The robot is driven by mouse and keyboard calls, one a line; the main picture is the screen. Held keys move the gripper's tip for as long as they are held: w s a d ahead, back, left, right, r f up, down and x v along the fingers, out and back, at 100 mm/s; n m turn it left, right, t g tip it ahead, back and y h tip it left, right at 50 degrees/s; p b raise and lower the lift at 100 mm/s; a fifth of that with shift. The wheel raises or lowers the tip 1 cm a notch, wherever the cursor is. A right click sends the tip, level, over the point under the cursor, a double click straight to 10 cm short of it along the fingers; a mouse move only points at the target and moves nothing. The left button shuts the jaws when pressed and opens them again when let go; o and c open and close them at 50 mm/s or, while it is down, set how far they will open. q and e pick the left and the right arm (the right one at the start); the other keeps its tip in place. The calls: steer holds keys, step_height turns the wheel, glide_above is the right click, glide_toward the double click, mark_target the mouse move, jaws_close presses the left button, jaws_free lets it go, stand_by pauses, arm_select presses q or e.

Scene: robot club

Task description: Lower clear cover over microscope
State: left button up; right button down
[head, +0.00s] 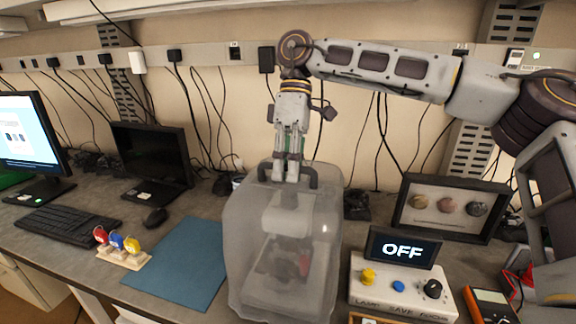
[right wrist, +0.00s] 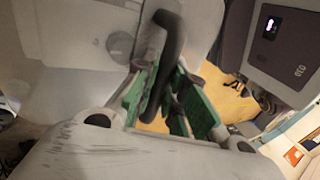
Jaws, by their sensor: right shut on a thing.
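The clear cover (head: 238,240) is a frosted, see-through box with a black handle (head: 312,176) on top. It stands upright in the middle of the head view. The microscope (head: 290,255) shows blurred through its walls, with a small red part at its right. I cannot tell whether the cover's lower edge touches the bench. My right gripper (head: 291,176) points down from above and is shut on the handle. In the right wrist view the black handle (right wrist: 172,45) runs between the green-padded fingers (right wrist: 170,100). My left gripper is not in view.
A blue mat (head: 180,268) lies left of the cover. A control box (head: 405,290) with an "OFF" display (head: 402,249) stands close to its right. A framed display (head: 450,207) is behind right. Monitors, a keyboard (head: 65,224) and a tag stand (head: 124,257) are at left.

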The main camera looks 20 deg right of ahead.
steer(key=shift+f, duration=0.1)
stand_by(0.4)
steer(key=shift+s+f+b, duration=0.1)
steer(key=shift+f+b, duration=0.2)
steer(key=shift+f, duration=0.35)
steer(key=c, duration=1.4)
jaws_free()
steer(key=shift+r, duration=0.1)
steer(key=shift+v, duration=3.9)
steer(key=shift+r, duration=0.15)
